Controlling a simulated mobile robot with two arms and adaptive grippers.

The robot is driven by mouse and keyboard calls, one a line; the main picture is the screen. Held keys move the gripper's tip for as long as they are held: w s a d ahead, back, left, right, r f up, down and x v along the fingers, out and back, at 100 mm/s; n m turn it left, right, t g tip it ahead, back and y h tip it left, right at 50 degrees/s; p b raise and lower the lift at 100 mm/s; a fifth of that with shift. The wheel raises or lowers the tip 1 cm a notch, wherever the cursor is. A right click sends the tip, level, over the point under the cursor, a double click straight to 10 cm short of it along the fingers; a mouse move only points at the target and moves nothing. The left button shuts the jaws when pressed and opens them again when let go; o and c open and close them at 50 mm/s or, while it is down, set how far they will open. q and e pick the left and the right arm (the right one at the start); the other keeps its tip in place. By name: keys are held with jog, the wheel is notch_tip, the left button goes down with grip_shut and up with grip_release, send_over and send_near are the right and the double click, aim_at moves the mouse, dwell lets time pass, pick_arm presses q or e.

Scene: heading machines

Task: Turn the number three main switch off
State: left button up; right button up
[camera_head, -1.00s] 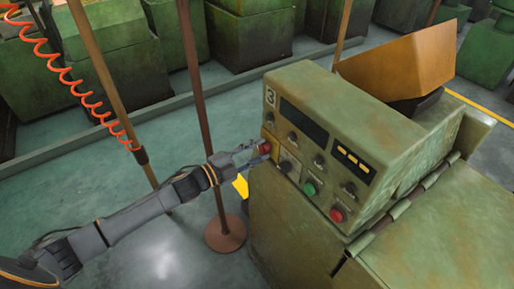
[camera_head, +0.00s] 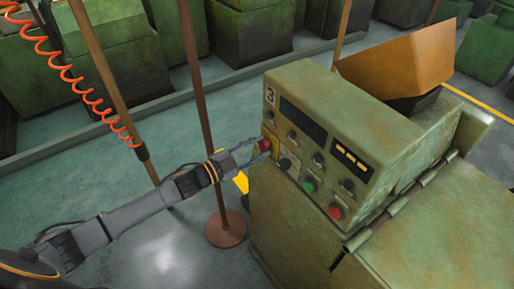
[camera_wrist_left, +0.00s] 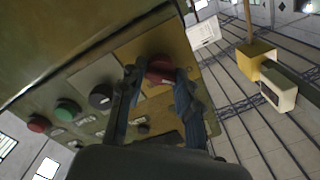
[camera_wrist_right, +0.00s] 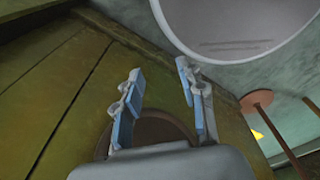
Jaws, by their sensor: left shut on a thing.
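The machine panel marked 3 (camera_head: 270,96) faces my left arm. At its lower left corner is a red rotary switch (camera_head: 264,144) on a yellow plate. My left gripper (camera_head: 262,147) has its fingers on either side of this switch and is shut on it. In the left wrist view the red switch (camera_wrist_left: 160,68) sits between the two fingertips (camera_wrist_left: 159,74). The fingers partly cover it, and its exact angle is hard to read. My right gripper (camera_wrist_right: 160,75) shows only in the right wrist view, open and empty, near a green machine surface.
Beside the switch are a black knob (camera_head: 284,164), a green button (camera_head: 309,185) and a red button (camera_head: 335,212). A brown post (camera_head: 200,110) on a round base stands close behind my left arm. A pale round surface (camera_wrist_right: 235,25) is near my right gripper.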

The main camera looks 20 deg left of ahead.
pick_arm(q)
jog(key=o, duration=1.2)
jog(key=shift+c, duration=0.2)
jog(key=v, duration=1.2)
